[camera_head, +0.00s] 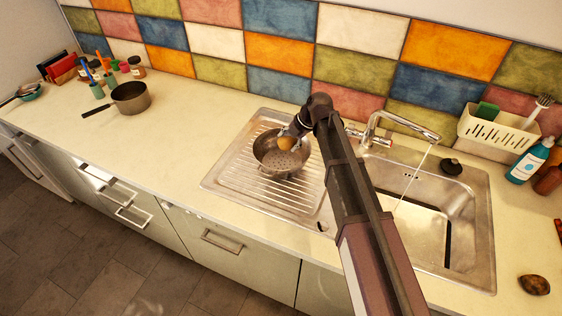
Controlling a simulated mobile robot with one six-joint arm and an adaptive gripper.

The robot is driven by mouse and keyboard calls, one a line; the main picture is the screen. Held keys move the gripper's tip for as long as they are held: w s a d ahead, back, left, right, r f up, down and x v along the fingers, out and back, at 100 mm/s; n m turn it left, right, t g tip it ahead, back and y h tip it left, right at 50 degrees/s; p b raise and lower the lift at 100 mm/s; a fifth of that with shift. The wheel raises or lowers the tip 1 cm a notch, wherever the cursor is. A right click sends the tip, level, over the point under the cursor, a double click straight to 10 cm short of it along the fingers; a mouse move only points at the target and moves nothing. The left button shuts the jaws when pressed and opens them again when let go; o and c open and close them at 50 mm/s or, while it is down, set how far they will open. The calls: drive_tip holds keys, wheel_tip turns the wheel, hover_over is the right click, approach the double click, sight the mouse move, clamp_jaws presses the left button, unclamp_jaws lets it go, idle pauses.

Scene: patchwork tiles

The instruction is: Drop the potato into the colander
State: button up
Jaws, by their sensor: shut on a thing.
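The colander (270,158) is a metal bowl with holes in its base, standing on the ribbed drainboard left of the sink basin. The potato (286,143) is a small brown-orange lump at the colander's upper right part, as seen in the picture. My gripper (289,137) is shut on the potato, above or just inside the colander's far right side. I cannot tell whether the potato touches the colander. My wrist and arm hide part of the gripper and the area right of the colander.
The steel sink (468,215) has a tap (400,128) with running water. A dark brown lump (534,285) lies on the counter at right. A white caddy (490,130) and a blue bottle (530,160) stand at the back right. A saucepan (131,98) stands at left; the counter between is clear.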

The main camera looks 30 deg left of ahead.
drive_tip(key=shift+f, duration=0.5)
drive_tip(key=o, duration=1.1)
drive_tip(key=shift+r, duration=0.15)
